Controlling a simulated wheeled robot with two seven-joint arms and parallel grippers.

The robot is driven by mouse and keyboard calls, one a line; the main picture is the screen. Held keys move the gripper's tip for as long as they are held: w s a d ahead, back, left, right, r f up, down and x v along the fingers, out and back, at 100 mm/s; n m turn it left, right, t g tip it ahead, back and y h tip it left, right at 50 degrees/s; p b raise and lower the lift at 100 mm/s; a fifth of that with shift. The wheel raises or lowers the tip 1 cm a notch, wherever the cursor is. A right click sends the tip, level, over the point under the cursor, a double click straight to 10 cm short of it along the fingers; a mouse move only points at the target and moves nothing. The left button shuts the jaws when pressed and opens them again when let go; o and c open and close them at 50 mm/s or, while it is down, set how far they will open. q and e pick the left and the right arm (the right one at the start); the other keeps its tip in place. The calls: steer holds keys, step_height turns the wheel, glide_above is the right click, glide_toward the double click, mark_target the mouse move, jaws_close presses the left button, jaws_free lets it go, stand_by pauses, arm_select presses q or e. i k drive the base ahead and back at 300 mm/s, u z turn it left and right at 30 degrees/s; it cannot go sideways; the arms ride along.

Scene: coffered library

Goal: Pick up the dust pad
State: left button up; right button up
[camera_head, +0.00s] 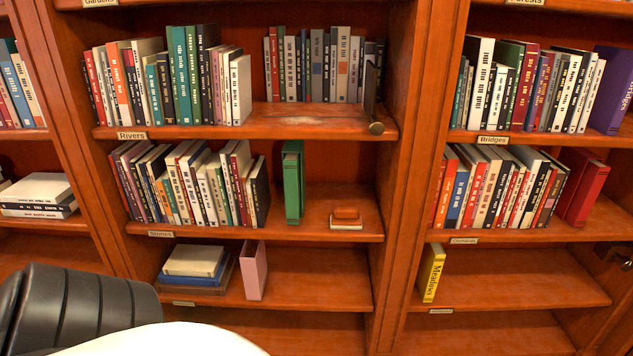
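A small pad with an orange-brown block-like top and a pale underside, apparently the dust pad (346,217), lies flat on the middle shelf of the central bookcase. It is right of a lone upright green book (293,185), with bare shelf between them. Nothing covers it.
Upright books fill the left of the shelf labelled Rivers (290,128), which has a pale patch near its front edge. A dark upright piece with a round knob (376,128) stands at its right end. The shelf below the pad has bare room right of a pink book (254,270).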

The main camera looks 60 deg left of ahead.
mark_target(343, 219)
steer(key=u, duration=2.05)
